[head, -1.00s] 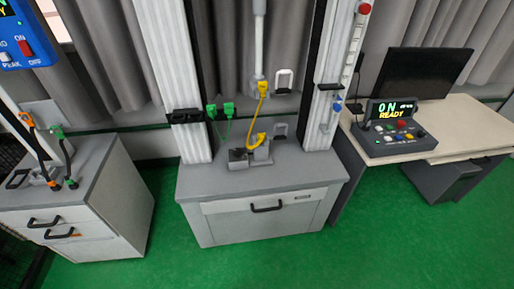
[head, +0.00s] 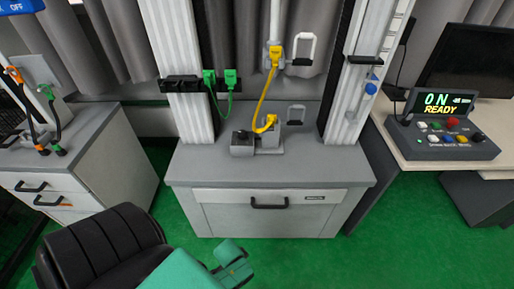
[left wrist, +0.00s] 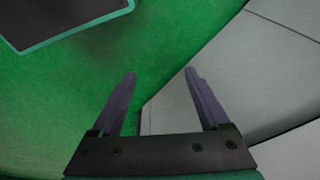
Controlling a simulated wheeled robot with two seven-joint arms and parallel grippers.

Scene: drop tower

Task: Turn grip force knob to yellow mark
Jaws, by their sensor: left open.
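I cannot make out a labelled grip force knob or a yellow mark at this size. A blue knob-like part (head: 371,88) sits on the right column of the drop tower. A small dark box with a black top (head: 242,143) stands on the tower's grey base (head: 215,165), beside a grey block with a yellow connector (head: 265,124). My left gripper (left wrist: 161,72) is open and empty in the left wrist view, over the green floor and a pale grey surface. In the head view my left arm is low, in front of the tower cabinet. My right gripper is not in view.
A control box (head: 443,130) reading "ON READY" stands on the desk at right, before a monitor (head: 480,60). Green plugs (head: 220,78) hang by the left column. A drawer cabinet (head: 90,160) with cables stands at left. Green floor lies between.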

